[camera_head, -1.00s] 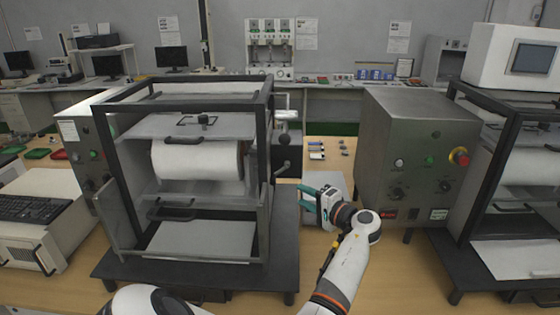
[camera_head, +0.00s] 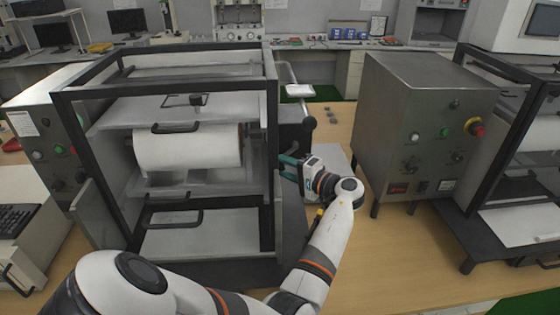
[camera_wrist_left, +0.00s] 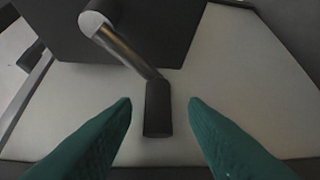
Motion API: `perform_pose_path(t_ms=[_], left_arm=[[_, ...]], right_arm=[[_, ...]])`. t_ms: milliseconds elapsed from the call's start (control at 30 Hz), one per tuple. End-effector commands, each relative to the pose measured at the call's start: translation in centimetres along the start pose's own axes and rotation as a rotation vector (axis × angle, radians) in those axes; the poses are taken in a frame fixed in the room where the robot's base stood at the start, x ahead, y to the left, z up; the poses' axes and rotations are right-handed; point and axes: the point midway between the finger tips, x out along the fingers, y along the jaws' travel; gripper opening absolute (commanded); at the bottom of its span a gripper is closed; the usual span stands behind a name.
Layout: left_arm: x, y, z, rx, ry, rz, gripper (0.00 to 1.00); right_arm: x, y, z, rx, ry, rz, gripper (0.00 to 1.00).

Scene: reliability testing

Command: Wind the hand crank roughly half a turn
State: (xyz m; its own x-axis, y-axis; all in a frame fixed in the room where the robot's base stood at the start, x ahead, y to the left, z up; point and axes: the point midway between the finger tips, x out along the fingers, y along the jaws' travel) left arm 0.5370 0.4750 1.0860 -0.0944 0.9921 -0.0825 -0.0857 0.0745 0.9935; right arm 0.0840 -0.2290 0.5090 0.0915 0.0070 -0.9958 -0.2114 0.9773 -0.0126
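The hand crank is on the right side of a black-framed machine (camera_head: 272,100) with a white roller (camera_head: 188,147). In the left wrist view the crank (camera_wrist_left: 128,52) is a shiny metal arm running from a rounded end at upper left to a black grip (camera_wrist_left: 157,110). The green fingertips of my left gripper (camera_wrist_left: 159,103) are open, one on each side of the black grip, with gaps on both sides. My right gripper is not in view.
A grey control box (camera_head: 410,130) with knobs and a red-yellow button stands to the right of my left gripper. The wooden table (camera_head: 350,235) is clear in front of it. Small dark items (camera_head: 334,117) lie behind the crank.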

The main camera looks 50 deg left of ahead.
Motion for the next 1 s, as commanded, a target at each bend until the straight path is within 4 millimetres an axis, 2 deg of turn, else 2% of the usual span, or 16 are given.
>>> perform_pose_path(t_ms=[233,467,700,933,967,1000], left_arm=[[-0.05,-0.03,0.01,0.0,0.0,0.0,0.38],[-0.03,-0.02,0.0,0.0,0.0,-0.001,0.0],[0.35,0.13,-0.27,0.076,0.001,0.08,0.0],[0.28,0.48,-0.24,0.086,0.001,0.089,0.0],[0.28,0.48,-0.24,0.086,0.001,0.089,0.2],[0.28,0.48,-0.24,0.086,0.001,0.089,0.26]], right_arm=[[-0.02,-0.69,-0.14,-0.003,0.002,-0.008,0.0],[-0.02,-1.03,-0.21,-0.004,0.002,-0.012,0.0],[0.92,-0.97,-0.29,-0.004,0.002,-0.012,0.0],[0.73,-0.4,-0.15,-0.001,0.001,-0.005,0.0],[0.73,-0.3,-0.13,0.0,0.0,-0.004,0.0],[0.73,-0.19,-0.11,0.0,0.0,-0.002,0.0]])
